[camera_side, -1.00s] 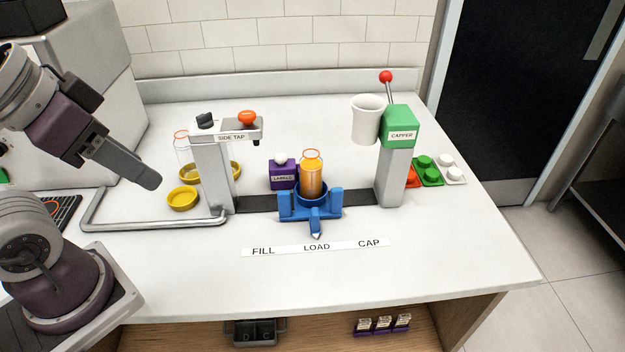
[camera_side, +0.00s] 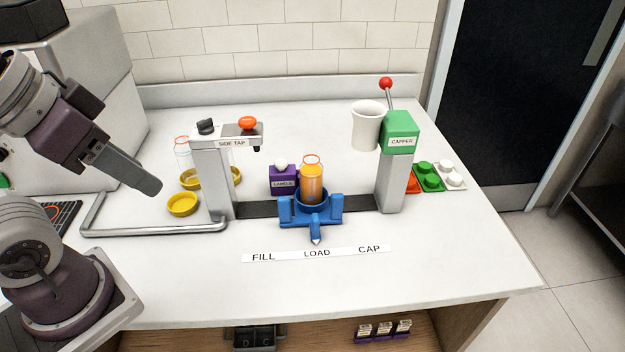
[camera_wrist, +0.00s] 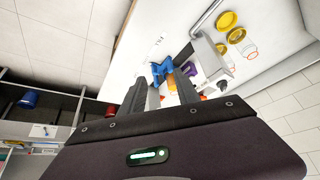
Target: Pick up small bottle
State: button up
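A bottle of orange juice (camera_side: 312,184) with an orange rim stands upright in the blue holder (camera_side: 311,213). A clear, empty-looking bottle (camera_side: 183,152) with an orange rim stands at the left, in or behind a yellow dish. The tap post hides the area beside it. In the wrist view, a clear bottle (camera_wrist: 250,51) shows by the yellow dishes. I cannot tell by size which bottle is the small one. My gripper (camera_wrist: 159,82) is open and empty, its two fingers apart. In the side view it hangs above the counter at the left, away from the bottles.
A metal rail (camera_side: 150,231) bounds the left. A yellow dish (camera_side: 184,204) and purple label box (camera_side: 283,180) stand nearby. The front counter is clear.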

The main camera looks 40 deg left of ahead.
jog(key=o, duration=0.8)
jog(key=n+g, duration=0.4)
jog(key=n, duration=0.2)
send_over(312, 165)
jog(key=s+a, duration=0.1)
jog(key=a, duration=0.1)
jog(key=shift+y, duration=0.3)
jog(key=f, duration=1.2)
jog(key=shift+s+d+f, duration=0.1)
jog(key=shift+d+f, duration=0.15)
jog(key=shift+f, duration=0.05)
jog(key=shift+n, duration=0.4)
jog(key=w+f, duration=0.1)
jog(key=f, duration=0.2)
jog(key=w+f, duration=0.1)
jog(key=f, duration=0.6)
jog(key=shift+w, duration=0.4)
